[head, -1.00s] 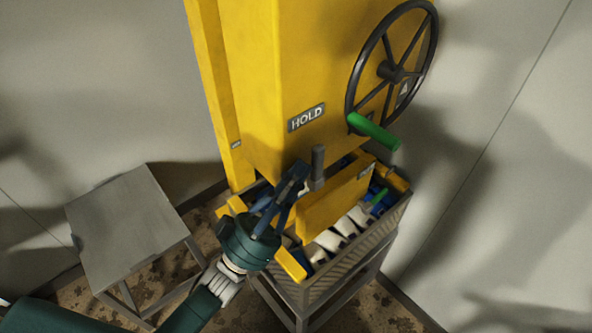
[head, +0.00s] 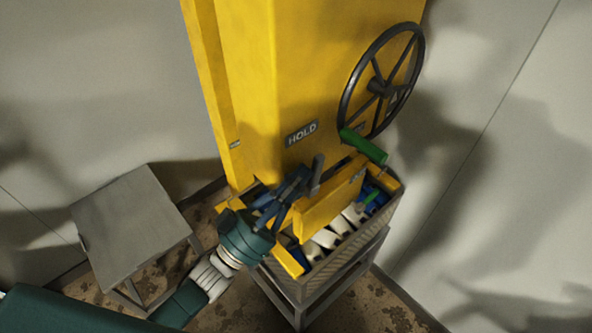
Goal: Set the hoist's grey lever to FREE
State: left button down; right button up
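The hoist is a tall yellow housing (head: 245,90) with a HOLD plate (head: 301,132) on its face. The short grey lever (head: 317,172) stands below that plate, leaning a little to the right at its top. My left gripper (head: 297,178) is at the lever's left side, its dark blue fingers close to it. I cannot tell whether they touch or grip it, since the fingers overlap in this view. No FREE label is readable. My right gripper is not in view.
A black handwheel (head: 381,82) with a green handle (head: 364,145) is on the hoist's right side. Below, a basket (head: 345,255) on a stand holds white and blue items, with yellow parts above it. A grey stool (head: 132,225) stands at left.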

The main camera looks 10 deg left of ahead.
pick_arm(q)
jog(key=shift+w+d+r, duration=0.15)
jog(key=shift+w+r, duration=0.05)
jog(key=shift+w+d+r, duration=0.1)
jog(key=shift+w+d, duration=0.45)
jog(key=shift+w, duration=0.25)
dwell(0.3)
